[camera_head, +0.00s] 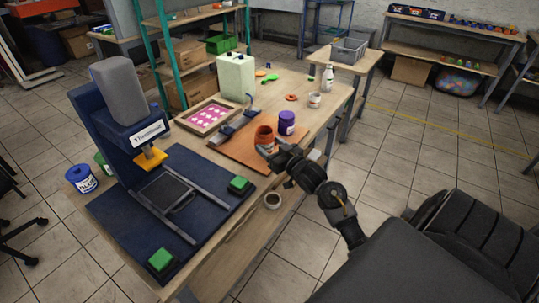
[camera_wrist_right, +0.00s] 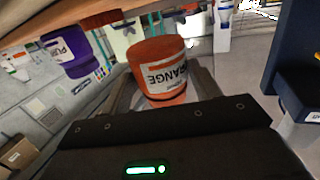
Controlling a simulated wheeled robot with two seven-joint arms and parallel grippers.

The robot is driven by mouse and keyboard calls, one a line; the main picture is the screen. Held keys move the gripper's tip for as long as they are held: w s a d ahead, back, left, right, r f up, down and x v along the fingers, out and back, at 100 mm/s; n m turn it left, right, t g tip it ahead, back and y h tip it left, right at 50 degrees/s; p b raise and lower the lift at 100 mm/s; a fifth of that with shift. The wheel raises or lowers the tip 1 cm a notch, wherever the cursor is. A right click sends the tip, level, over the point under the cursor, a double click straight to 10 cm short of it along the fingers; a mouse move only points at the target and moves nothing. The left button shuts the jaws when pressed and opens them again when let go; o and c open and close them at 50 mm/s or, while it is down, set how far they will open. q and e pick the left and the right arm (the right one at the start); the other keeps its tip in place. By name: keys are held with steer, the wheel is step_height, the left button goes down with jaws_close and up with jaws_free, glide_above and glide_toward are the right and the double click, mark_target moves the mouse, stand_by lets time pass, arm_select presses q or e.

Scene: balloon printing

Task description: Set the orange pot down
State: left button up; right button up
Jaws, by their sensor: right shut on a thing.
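The orange pot (camera_head: 264,136) is above or on the brown board (camera_head: 229,152) at the near side of the table; I cannot tell whether its base touches. My right gripper (camera_head: 269,150) is shut on it from the near right. In the right wrist view the orange pot (camera_wrist_right: 160,72), with its "ORANGE" label, sits between the fingers. A purple pot (camera_head: 287,123) stands just to its right on the board, and it also shows in the right wrist view (camera_wrist_right: 70,50). My left gripper is out of view.
A blue printing press (camera_head: 118,125) with green blocks stands at the left. A tray with pink shapes (camera_head: 208,114), a large pale green container (camera_head: 236,77) and a white bottle (camera_head: 327,78) stand farther back.

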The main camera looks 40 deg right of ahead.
mark_target(269, 152)
steer(key=shift+w+f, duration=0.35)
steer(key=shift+f, duration=0.05)
steer(key=f, duration=0.3)
steer(key=shift+w, duration=0.2)
steer(key=shift+f, duration=0.2)
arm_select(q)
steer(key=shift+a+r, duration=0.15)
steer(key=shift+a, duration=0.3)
arm_select(e)
steer(key=shift+f, duration=0.15)
steer(key=o, duration=1.1)
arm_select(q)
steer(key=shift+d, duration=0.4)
